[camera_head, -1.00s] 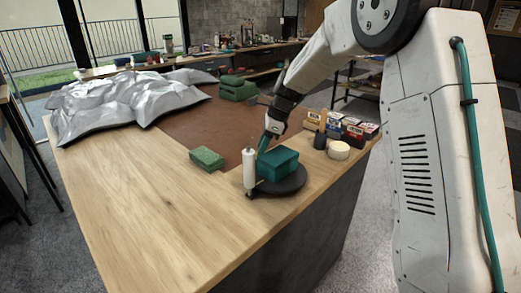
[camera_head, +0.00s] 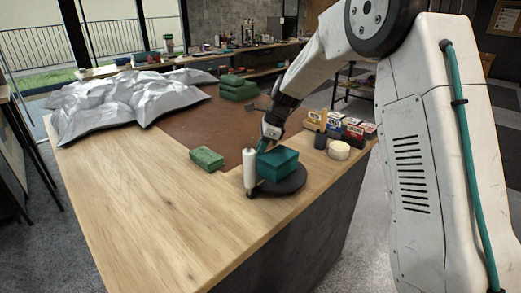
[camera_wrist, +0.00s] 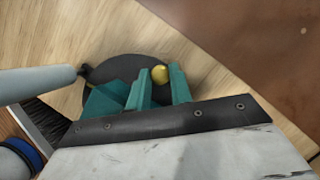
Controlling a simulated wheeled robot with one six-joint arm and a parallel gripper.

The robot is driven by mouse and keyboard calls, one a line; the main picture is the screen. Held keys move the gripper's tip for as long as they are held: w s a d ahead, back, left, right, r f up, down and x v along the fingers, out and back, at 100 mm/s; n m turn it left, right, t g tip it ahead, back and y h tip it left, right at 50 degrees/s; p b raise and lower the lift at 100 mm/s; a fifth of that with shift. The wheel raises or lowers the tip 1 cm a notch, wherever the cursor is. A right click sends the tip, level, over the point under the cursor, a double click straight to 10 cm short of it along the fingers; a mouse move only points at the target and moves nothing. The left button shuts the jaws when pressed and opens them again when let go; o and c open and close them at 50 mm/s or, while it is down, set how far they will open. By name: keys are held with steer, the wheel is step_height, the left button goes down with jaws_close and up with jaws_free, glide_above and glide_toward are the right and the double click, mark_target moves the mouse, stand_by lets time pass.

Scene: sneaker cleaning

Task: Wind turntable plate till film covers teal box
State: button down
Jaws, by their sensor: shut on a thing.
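The teal box (camera_head: 278,163) sits on the dark round turntable plate (camera_head: 294,185) near the table's right edge. It also shows in part in the wrist view (camera_wrist: 104,101). The white film roll (camera_head: 250,168) stands upright just left of the box, and its side shows in the wrist view (camera_wrist: 38,85). I cannot make out clear film on the box. My gripper (camera_head: 264,146) reaches down behind the box. In the wrist view its teal fingers (camera_wrist: 160,85) are shut on a small yellow knob (camera_wrist: 160,74) over the plate.
A cream round tin (camera_head: 339,150), a dark bottle (camera_head: 320,140) and small boxes (camera_head: 352,128) stand to the right. The front wood surface is clear.

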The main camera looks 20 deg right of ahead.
steer(key=shift+a, duration=0.1)
steer(key=shift+s+a+n+g, duration=0.4)
steer(key=shift+a+n, duration=0.1)
steer(key=shift+n, duration=0.45)
steer(key=shift+s+a+n+g, duration=0.35)
steer(key=shift+a+n, duration=0.1)
steer(key=shift+n, duration=0.5)
steer(key=shift+s+a+r+n+g, duration=0.1)
steer(key=shift+s+a+n+g, duration=0.35)
steer(key=shift+n, duration=0.5)
steer(key=shift+s+a+n+g, duration=0.25)
steer(key=shift+s+n, duration=0.35)
steer(key=shift+n, duration=0.35)
steer(key=shift+s+a+n+g+h, duration=0.15)
steer(key=shift+s+n+g+h, duration=0.15)
steer(key=shift+s+n, duration=0.4)
steer(key=shift+s+a+n+g+h, duration=0.15)
steer(key=shift+s+n+g+h, duration=0.2)
steer(key=shift+n, duration=0.65)
steer(key=shift+s+d+n+g+h, duration=0.1)
steer(key=shift+s+n+g+h, duration=0.15)
steer(key=shift+s+n, duration=0.65)
steer(key=shift+s+n+g+h, duration=0.15)
steer(key=shift+s+n+h, duration=0.3)
steer(key=shift+n, duration=0.75)
steer(key=shift+s, duration=0.25)
steer(key=c, duration=1.5)
jaws_free()
steer(key=shift+c, duration=0.2)
